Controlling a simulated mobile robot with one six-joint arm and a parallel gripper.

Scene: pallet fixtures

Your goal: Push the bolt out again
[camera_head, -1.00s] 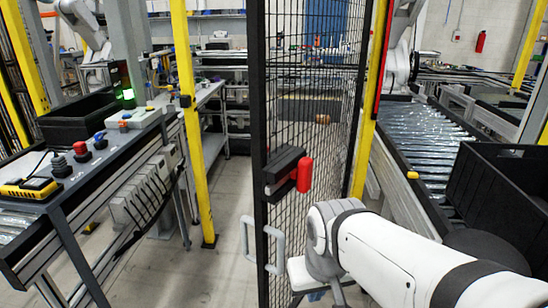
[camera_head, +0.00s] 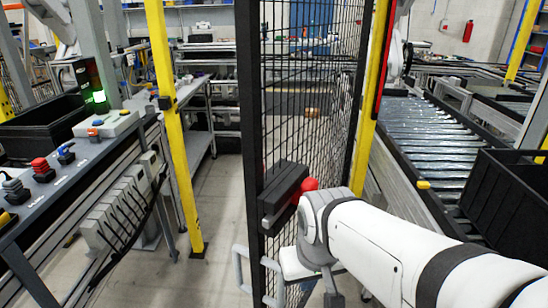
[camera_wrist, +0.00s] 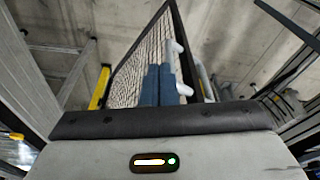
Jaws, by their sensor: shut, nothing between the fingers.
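The bolt (camera_head: 282,196) is a dark block on the edge of the black mesh gate (camera_head: 251,120), in the middle of the head view. Its red knob (camera_head: 309,184) shows just above my white wrist, which hides part of it. My gripper (camera_wrist: 158,68) shows in the wrist view as two blue-grey fingers, shut and with nothing between them. They point toward the mesh gate. A pale bar, perhaps the gate handle, stands close beside them on the right. I cannot tell whether the fingers touch anything. The bolt is not clearly visible in the wrist view.
A pale handle (camera_head: 242,268) sits low on the gate edge. A yellow post (camera_head: 172,130) stands left across an open gap of floor. A bench with buttons (camera_head: 42,170) is at far left. A roller conveyor (camera_head: 430,140) and black crate (camera_head: 510,200) are at right.

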